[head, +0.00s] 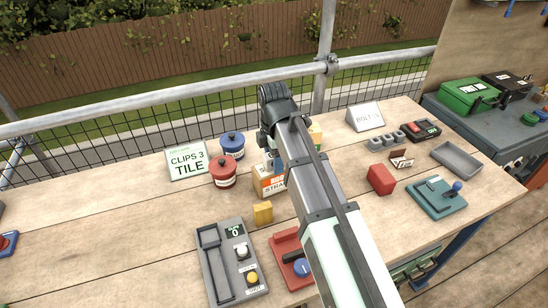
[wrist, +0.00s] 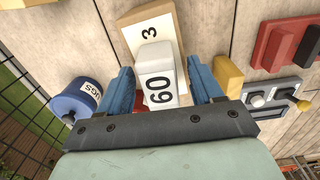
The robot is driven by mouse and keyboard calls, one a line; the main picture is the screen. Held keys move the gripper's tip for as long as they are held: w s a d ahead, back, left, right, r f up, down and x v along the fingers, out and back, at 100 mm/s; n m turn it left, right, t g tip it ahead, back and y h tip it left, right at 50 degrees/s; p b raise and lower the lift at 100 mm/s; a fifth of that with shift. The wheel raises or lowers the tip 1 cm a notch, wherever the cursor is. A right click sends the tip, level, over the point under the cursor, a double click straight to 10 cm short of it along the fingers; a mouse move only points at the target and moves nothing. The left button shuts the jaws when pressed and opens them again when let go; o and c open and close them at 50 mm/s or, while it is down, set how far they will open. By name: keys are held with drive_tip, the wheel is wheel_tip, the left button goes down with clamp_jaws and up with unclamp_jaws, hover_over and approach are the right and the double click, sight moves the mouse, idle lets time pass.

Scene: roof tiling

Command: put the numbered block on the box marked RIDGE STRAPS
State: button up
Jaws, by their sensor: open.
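A white block (wrist: 159,88) numbered 60 is between the fingers of my gripper (wrist: 163,77) in the wrist view. The jaws are open, with a gap on each side of the block. A tan box (wrist: 126,34) with a cream face marked 3 lies right behind and under the block in that view. I cannot tell for sure whether the block rests on it. In the head view the box with a STRAPS label (head: 267,187) stands mid-table, partly hidden by my arm. A blue fingertip of my gripper (head: 272,160) shows just above it. The block is hidden there.
A red can (head: 222,174) and a blue can (head: 232,145) stand left of the box. A yellow block (head: 263,213) is in front of it, near a grey button panel (head: 231,265). A red block (head: 381,179) is to the right. The table's left part is mostly clear.

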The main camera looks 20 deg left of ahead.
wheel_tip(320, 180, up, 12)
drive_tip(key=shift+r, duration=0.15)
idle(0.5)
